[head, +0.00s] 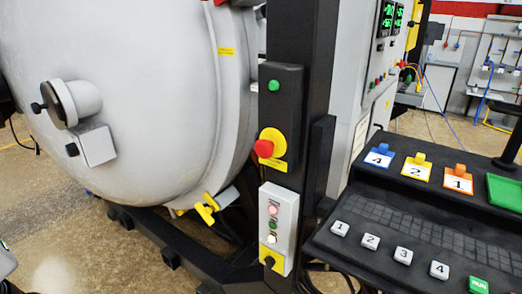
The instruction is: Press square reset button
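No button shows a readable reset label. A grey control box (280,225) on the dark post carries a red light or button (272,209), a pale one (272,239) and a black knob (269,262) on yellow at its foot. A small green button (274,86) sits higher on the post. A red mushroom button (264,148) on a yellow plate is between them. The console at right has square white keys numbered 1 to 4, such as key 1 (340,228), and a green square key (478,285) at the bottom edge. My gripper is not in view.
The large grey furnace vessel (130,40) fills the left. The dark console (440,215) juts in at right with numbered colored tags and a green tray (505,192). A grey cabinet (350,60) with green displays stands behind the post. Brown floor (55,215) is open at lower left.

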